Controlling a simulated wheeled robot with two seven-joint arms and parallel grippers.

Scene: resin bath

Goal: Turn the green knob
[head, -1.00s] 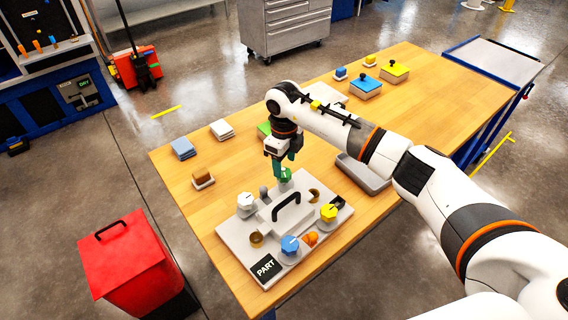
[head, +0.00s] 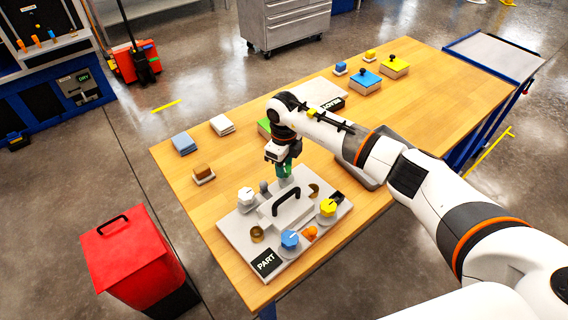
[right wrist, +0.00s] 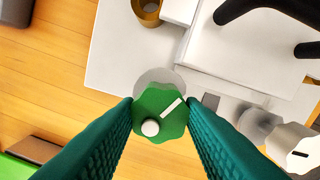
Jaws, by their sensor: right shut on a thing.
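The green knob (right wrist: 161,112) shows in the right wrist view between my fingers. It has a lobed rim, a white line pointing to the upper right and a round white spot on its face. A pale round base shows behind it. My right gripper (head: 285,174) comes down from above at the far side of the grey panel (head: 232,232). In the right wrist view its teal fingers (right wrist: 161,110) touch the knob on both sides and are shut on it. In the head view the fingers mostly hide the knob. My left gripper is out of view.
The panel also bears a white knob (head: 246,195), a blue knob (head: 290,240), a yellow knob (head: 328,208) and a black handle (head: 287,198). Small blocks and boxes lie around on the wooden table (head: 440,95). A red bin (head: 128,255) stands at the left.

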